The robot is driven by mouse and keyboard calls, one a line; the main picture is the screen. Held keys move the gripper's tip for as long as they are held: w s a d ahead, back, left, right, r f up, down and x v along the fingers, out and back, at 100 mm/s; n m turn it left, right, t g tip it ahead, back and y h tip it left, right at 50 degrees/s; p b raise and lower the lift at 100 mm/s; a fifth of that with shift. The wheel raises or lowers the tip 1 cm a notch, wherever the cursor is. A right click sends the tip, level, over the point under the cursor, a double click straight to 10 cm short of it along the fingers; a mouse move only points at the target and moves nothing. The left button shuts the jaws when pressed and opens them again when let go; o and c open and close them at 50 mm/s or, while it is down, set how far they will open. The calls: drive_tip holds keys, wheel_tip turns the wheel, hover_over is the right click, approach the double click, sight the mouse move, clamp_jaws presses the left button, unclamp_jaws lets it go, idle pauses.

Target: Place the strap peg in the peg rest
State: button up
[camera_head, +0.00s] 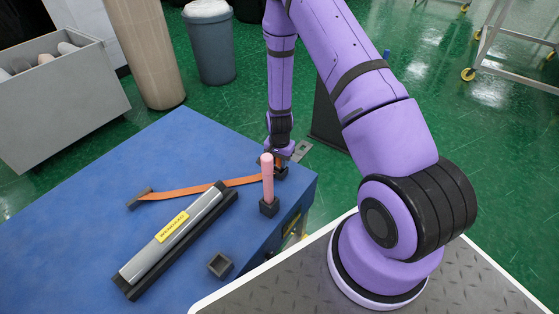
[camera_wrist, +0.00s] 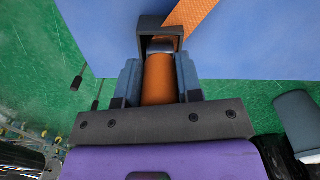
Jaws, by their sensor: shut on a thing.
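A pink peg (camera_head: 267,178), which I take for the strap peg, stands upright in a small dark block (camera_head: 269,208) near the table's right edge. A second dark block (camera_head: 220,266), hollow and empty, sits nearer the front; I cannot tell which block is the peg rest. My gripper (camera_head: 280,166) is just behind the pink peg, partly hidden by it. In the wrist view my gripper (camera_wrist: 160,85) is shut on an orange piece (camera_wrist: 158,80), apparently the end of the orange strap (camera_head: 200,190). A dark square frame (camera_wrist: 160,22) shows just beyond the fingertips.
A silver roll (camera_head: 190,222) with a yellow label lies in a dark cradle on the blue table (camera_head: 70,240). The strap runs from a dark anchor (camera_head: 138,200) past the roll's far end. A grey bin (camera_head: 60,100) and a brown column stand behind.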

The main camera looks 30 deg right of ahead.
drive_tip(key=shift+f, duration=0.15)
drive_tip(key=o, duration=1)
